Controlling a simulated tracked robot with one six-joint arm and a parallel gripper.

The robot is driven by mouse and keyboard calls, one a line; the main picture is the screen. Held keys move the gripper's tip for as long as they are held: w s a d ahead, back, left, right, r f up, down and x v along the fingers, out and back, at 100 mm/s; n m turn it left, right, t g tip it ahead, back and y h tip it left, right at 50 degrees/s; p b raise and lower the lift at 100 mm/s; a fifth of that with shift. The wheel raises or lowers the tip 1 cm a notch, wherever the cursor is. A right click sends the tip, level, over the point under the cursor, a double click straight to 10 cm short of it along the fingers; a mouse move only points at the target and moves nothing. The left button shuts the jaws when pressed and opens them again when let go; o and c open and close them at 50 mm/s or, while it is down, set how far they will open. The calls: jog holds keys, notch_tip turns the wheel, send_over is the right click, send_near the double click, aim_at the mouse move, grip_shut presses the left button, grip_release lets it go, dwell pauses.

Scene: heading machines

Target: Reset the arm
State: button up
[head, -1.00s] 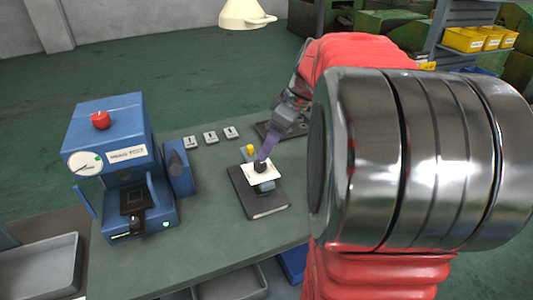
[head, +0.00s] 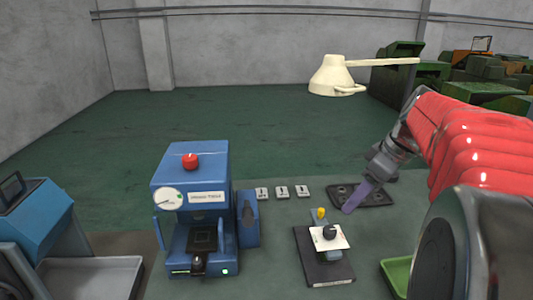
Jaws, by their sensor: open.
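My gripper (head: 350,206) is at the end of my red arm, coming in from the right. Its purple fingers point down and left, and it holds nothing that I can see. The gap between the fingers is hard to see from here. It is above the bench, to the upper right of a fixture with a black base (head: 312,271), a white plate (head: 342,241), a dark knob (head: 329,232) and a yellow knob (head: 321,213). In the picture, the fingers overlap a dark plate with holes (head: 375,196) and are apart from the white plate.
A blue press (head: 190,165) with a red knob and a dial stands left on the green bench (head: 277,230). Several small white tags (head: 281,191) lie behind the fixture. A cream lamp (head: 333,80) hangs above. A grey tray (head: 92,277) and a green tray (head: 395,275) are in front.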

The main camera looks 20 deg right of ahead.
jog(key=s+a+f+m+h, duration=0.2)
jog(key=s+a+f+m, duration=0.3)
jog(key=m, duration=0.3)
jog(key=s+a+f+n, duration=0.1)
jog(key=s+a, duration=0.2)
jog(key=a, duration=0.7)
jog(key=s+a+f+n+t, duration=0.1)
jog(key=s+a, duration=0.3)
jog(key=a, duration=0.6)
jog(key=shift+a+f+n+t, duration=0.15)
jog(key=shift+f+n+t, duration=0.15)
jog(key=shift+f, duration=0.05)
